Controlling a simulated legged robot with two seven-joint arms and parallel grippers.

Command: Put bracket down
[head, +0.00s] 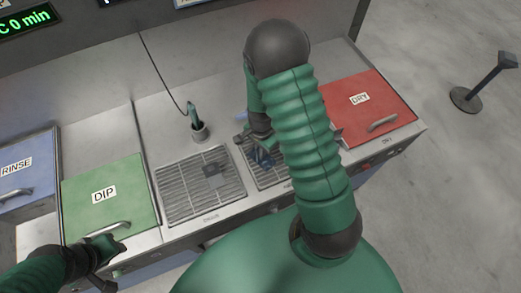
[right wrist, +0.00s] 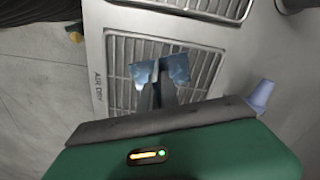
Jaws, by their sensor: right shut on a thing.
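The blue bracket (head: 262,158) is in the jaws of my right gripper (head: 258,138), over the right-hand metal grate (head: 271,178). In the right wrist view, the blue bracket (right wrist: 172,69) shows at the tips of my right gripper (right wrist: 158,88), above the grate marked AIR DRY (right wrist: 118,62). I cannot tell whether the bracket touches the grate. My right arm hides part of this area in the head view. My left gripper (head: 104,246) is beside the handle of the green DIP lid (head: 104,194); its jaws are not clear.
Another grate (head: 172,185) lies to the left, with a dark grey patch on it. The blue RINSE lid (head: 18,180) and red DRY lid (head: 366,102) are shut. A post (head: 487,80) stands on the floor.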

